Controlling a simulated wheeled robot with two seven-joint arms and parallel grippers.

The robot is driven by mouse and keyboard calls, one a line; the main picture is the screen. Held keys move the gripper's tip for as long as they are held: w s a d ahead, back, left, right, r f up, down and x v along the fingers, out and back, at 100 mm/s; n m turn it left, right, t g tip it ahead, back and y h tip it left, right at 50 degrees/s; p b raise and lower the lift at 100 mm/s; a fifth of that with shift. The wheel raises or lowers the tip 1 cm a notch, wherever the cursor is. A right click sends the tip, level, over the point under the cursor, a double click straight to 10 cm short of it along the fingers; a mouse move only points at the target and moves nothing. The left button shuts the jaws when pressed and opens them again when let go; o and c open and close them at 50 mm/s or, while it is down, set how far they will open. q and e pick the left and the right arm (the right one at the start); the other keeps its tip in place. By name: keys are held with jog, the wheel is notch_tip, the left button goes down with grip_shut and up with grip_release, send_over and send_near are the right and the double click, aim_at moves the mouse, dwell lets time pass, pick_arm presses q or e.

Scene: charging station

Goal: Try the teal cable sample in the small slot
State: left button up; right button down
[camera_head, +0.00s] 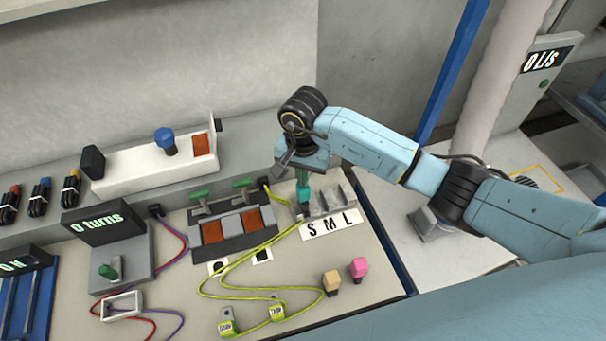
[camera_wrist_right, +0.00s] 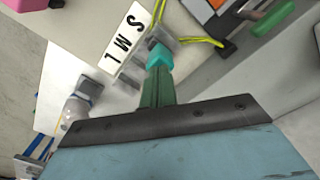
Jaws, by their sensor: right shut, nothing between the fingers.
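The teal cable sample (camera_head: 303,194) stands upright at the left end of the slot block (camera_head: 340,196), beside the S of the S M L label (camera_head: 331,224). In the right wrist view the teal sample (camera_wrist_right: 159,57) is at the fingertips, by the S end of the label (camera_wrist_right: 126,44). My right gripper (camera_head: 303,179) is directly above the sample, pointing down. Its green fingers (camera_wrist_right: 158,88) are shut with nothing held between them. How deep the sample sits in the slot is hidden. My left gripper is out of view.
A pink sample (camera_head: 358,268) and a tan sample (camera_head: 331,280) stand in front of the label. Yellow cables (camera_head: 240,287) loop across the bench to the left. A switch panel (camera_head: 233,222) with green handles stands close left of the slots.

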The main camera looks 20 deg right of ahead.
jog(key=shift+f+b, duration=0.5)
jog(key=shift+s+r, duration=0.1)
jog(key=shift+r+p, duration=0.5)
jog(key=shift+r, duration=0.1)
jog(key=shift+r+p, duration=0.3)
jog(key=shift+r, duration=0.5)
notch_tip(320, 180, up, 13)
jog(key=b, duration=0.1)
